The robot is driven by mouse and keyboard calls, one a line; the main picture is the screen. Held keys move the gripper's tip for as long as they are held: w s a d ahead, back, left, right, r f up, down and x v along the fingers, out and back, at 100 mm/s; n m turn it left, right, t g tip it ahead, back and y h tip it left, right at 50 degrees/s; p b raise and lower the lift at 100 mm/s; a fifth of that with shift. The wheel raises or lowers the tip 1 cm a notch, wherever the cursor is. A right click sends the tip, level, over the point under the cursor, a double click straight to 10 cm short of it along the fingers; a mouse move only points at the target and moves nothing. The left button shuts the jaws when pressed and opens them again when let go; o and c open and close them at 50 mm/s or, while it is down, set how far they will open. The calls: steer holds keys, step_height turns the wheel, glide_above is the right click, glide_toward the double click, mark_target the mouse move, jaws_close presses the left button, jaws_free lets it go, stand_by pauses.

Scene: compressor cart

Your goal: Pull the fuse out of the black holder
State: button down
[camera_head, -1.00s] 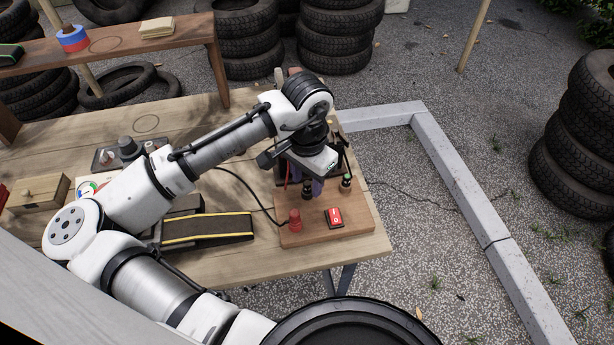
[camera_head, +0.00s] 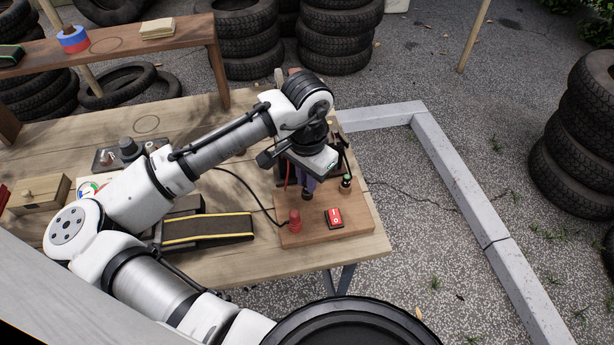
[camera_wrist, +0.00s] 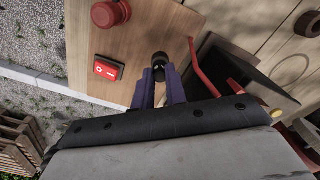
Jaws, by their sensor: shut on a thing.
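My gripper (camera_head: 308,190) points down over the wooden board (camera_head: 352,234) at the right end of the table. Its purple fingers show in the wrist view (camera_wrist: 160,80), close together around a dark round piece at their tips. The black holder (camera_wrist: 158,57) is a short dark cylinder at the fingertips, and its lower end also shows in the head view (camera_head: 307,195). The fuse itself is largely hidden between the fingers, and I cannot tell how far it sits in the holder.
A red lead (camera_wrist: 203,70) runs close beside my fingers. A yellow-edged black pedal-like ramp (camera_head: 208,230) lies to the left.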

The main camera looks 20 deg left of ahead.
steer(key=shift+r+p, duration=1.4)
steer(key=shift+r, duration=0.2)
